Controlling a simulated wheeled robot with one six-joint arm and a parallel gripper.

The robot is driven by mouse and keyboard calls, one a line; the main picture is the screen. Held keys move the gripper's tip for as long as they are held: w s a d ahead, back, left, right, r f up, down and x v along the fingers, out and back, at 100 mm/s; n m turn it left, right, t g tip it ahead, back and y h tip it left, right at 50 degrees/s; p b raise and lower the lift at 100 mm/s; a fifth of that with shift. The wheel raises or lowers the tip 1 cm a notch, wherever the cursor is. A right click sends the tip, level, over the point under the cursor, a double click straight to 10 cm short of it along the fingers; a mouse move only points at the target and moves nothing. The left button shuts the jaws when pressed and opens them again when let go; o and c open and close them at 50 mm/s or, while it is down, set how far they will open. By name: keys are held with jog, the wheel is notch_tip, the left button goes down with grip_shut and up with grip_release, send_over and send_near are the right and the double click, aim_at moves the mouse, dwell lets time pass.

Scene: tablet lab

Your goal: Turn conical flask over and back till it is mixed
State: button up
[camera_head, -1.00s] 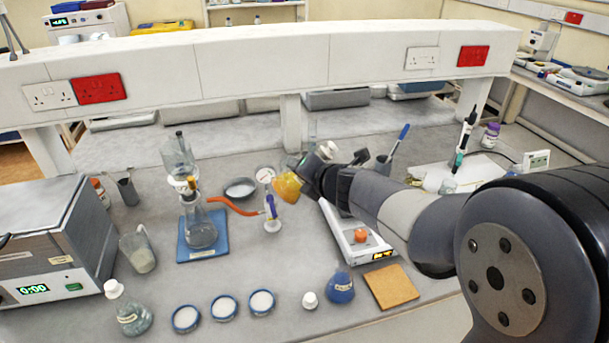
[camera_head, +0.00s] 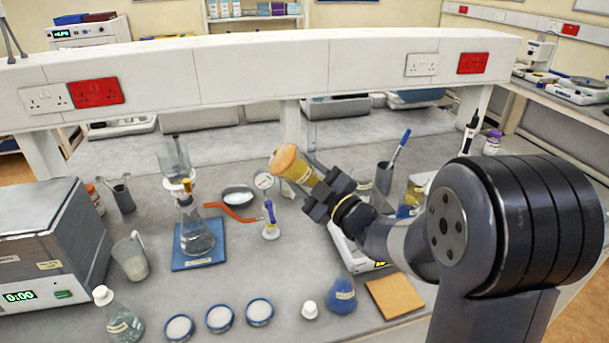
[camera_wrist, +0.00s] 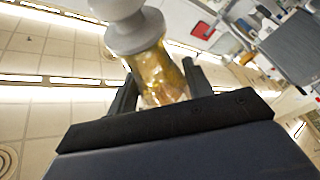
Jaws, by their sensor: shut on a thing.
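My gripper (camera_head: 328,194) is shut on the conical flask (camera_head: 303,173), which holds golden-yellow contents. It is held in the air above the bench, clearly tilted, with a broad orange-tan round end toward the upper left in the head view. A pale label shows on its side. In the wrist view, the flask's yellow glass (camera_wrist: 160,75) sits between my two dark fingers, with a pale grey stopper-like part (camera_wrist: 132,30) beyond it. The fingers hide part of the flask. I cannot tell how evenly the contents are mixed.
Below stand a blue flask (camera_head: 342,296), a tan square board (camera_head: 394,296) and several round dishes (camera_head: 260,311). A glass apparatus on a blue mat (camera_head: 178,263) stands left. A pen holder (camera_head: 384,179) is close right of my gripper. A white shelf beam (camera_head: 300,64) crosses behind.

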jog(key=n+g, duration=0.1)
jog(key=n, duration=0.2)
jog(key=shift+r, duration=0.2)
jog(key=n+g+h, duration=0.1)
jog(key=n, duration=0.1)
jog(key=shift+n, duration=0.3)
jog(key=n+g+h+p, duration=0.1)
jog(key=n+h, duration=0.1)
jog(key=n, duration=0.1)
jog(key=shift+a+r+p, duration=0.1)
jog(key=shift+r+p, duration=0.05)
jog(key=shift+p, duration=0.25)
jog(key=shift+n+h+p, duration=0.6)
jog(key=shift+n+h, duration=0.3)
jog(key=shift+n, duration=0.3)
jog(key=n+h+p, duration=0.1)
jog(key=n+h, duration=0.2)
jog(key=n, duration=0.1)
jog(key=shift+f+h+p, duration=0.2)
jog(key=shift+h+p, duration=0.15)
jog(key=shift+h, duration=0.05)
jog(key=n+h, duration=0.2)
jog(key=shift+f+n, duration=0.1)
jog(key=shift+n, duration=0.3)
jog(key=shift+n+t+h, duration=0.6)
jog(key=shift+n+h, duration=0.2)
jog(key=shift+h, duration=0.1)
